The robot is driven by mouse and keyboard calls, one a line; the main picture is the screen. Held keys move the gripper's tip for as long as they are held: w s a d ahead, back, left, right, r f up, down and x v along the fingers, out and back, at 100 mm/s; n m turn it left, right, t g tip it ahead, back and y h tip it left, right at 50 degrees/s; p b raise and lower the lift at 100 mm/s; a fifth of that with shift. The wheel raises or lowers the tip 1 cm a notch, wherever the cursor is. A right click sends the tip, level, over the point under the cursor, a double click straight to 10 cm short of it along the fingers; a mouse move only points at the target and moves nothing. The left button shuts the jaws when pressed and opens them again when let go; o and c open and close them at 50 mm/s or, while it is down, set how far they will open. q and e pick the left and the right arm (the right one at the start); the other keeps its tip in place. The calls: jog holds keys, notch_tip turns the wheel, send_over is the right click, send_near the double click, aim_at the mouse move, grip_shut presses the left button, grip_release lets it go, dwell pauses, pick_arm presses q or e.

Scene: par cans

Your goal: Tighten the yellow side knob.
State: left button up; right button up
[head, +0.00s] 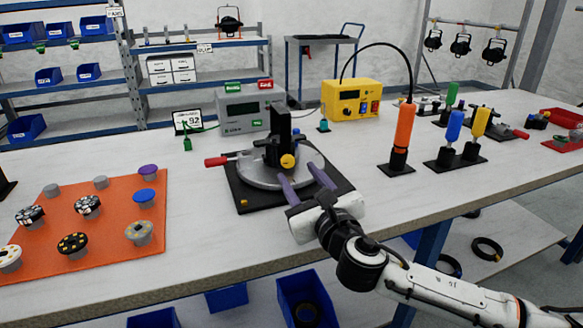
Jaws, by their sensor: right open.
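The yellow side knob (288,161) sits low on the front of a black upright block (281,128) in the head view. The block stands on a round silver plate (247,176) over a black base (243,200). A lever with a red handle (217,161) points left from this fixture. My right gripper (302,176) is open, with two purple-grey fingers pointing away from me over the plate's front. The fingertips are just below and beside the knob; I cannot tell whether they touch it. My left gripper is not in view.
An orange mat (110,245) with several knobs lies on the left of the table. An orange screwdriver-like tool (403,130) stands right of the fixture, with blue (454,127) and yellow (480,124) ones beyond. A grey meter (250,108) and yellow box (350,98) stand behind.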

aim_at(289, 162)
jog(key=b+x, duration=0.1)
jog(key=x, duration=0.3)
jog(key=shift+a, duration=0.1)
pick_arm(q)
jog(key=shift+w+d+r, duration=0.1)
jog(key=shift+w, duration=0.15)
pick_arm(e)
jog(key=shift+x, duration=0.75)
jog(key=shift+c, duration=0.4)
jog(key=c, duration=1)
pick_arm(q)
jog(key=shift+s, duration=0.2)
